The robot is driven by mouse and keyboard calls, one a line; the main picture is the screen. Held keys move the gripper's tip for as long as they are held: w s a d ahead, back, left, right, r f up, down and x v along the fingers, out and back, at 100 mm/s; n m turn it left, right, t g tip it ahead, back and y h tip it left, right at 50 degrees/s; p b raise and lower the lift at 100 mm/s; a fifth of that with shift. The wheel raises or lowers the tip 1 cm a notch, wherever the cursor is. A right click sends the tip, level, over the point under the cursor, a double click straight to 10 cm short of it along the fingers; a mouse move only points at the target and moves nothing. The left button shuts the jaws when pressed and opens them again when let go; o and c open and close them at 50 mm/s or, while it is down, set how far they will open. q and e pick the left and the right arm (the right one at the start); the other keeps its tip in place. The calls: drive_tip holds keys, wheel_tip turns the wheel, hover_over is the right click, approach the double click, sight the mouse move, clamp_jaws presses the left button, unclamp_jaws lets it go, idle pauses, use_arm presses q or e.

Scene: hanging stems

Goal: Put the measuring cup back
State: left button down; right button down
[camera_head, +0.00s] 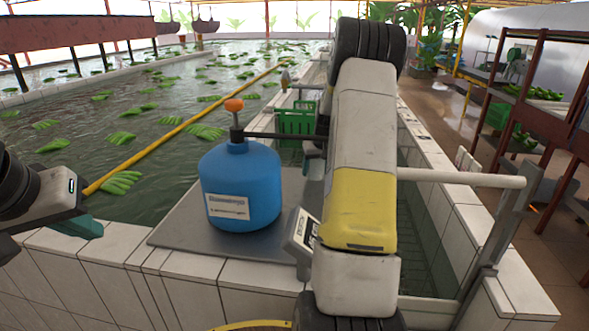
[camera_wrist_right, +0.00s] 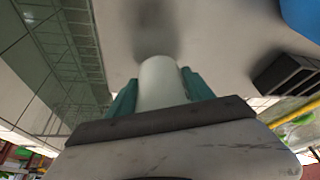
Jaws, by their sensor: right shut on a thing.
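In the right wrist view, my right gripper (camera_wrist_right: 160,92) has its teal fingers on both sides of a plain white cylinder, the measuring cup (camera_wrist_right: 160,78). The cup is held over the grey metal plate (camera_wrist_right: 225,45), with a dark shadow just past its end. I cannot tell whether it touches the plate. My left gripper (camera_head: 84,228) is at the left edge, apart from everything on the plate. Only part of its teal fingers shows.
A blue jug (camera_head: 240,180) with an orange-topped pump stands on the plate (camera_head: 185,238). A green crate (camera_head: 296,121) is behind. A white rail (camera_head: 460,177) crosses at right; water with bananas lies left.

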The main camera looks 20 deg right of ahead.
drive_tip(key=shift+f, duration=0.55)
drive_tip(key=shift+f, duration=0.1)
drive_tip(key=shift+c, duration=2)
unclamp_jaws()
drive_tip(key=v, duration=1.2)
